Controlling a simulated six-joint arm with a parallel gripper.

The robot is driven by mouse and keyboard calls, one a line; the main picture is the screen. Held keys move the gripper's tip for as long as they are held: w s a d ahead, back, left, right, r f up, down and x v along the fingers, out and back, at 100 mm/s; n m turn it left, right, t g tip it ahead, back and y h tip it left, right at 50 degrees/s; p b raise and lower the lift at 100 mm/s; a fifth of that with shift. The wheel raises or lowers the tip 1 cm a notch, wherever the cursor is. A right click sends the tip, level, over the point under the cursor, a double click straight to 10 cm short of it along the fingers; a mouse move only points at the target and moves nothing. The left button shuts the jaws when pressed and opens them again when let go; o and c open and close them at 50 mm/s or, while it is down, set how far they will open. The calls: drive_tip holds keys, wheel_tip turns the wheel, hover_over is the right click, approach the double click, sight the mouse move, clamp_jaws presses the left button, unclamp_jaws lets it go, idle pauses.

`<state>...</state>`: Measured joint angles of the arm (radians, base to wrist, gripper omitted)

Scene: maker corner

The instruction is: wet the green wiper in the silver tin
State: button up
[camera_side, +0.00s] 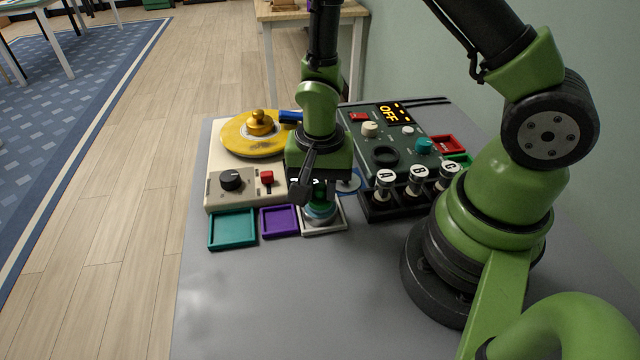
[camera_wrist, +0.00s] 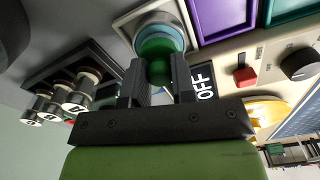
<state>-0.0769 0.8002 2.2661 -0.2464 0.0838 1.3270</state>
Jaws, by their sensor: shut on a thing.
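The green wiper (camera_side: 320,196) is upright between the jaws of my gripper (camera_side: 318,188), with a wider blue-grey round part below its green body. In the wrist view my gripper (camera_wrist: 158,92) is shut on the wiper (camera_wrist: 157,62). The wiper is over or in a pale square tray (camera_side: 336,226), also seen in the wrist view (camera_wrist: 122,22); I cannot tell whether it touches the tray floor. A round grey-rimmed thing with blue in it (camera_side: 349,181), probably the silver tin, lies just behind and right of the wiper, partly hidden by my gripper.
A teal tray (camera_side: 232,230) and a purple tray (camera_side: 279,221) lie to the left. Behind them is a cream machine with a yellow disc (camera_side: 240,140). The front tabletop is clear.

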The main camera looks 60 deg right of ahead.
sight(320, 186)
drive_tip(key=shift+r, duration=3.45)
drive_tip(key=w+d+r+n, duration=0.1)
drive_tip(key=w+r+n, duration=0.2)
drive_tip(key=n, duration=0.9)
wheel_tip(320, 186, up, 4)
drive_tip(key=shift+d+f, duration=0.25)
drive_tip(key=shift+d, duration=0.05)
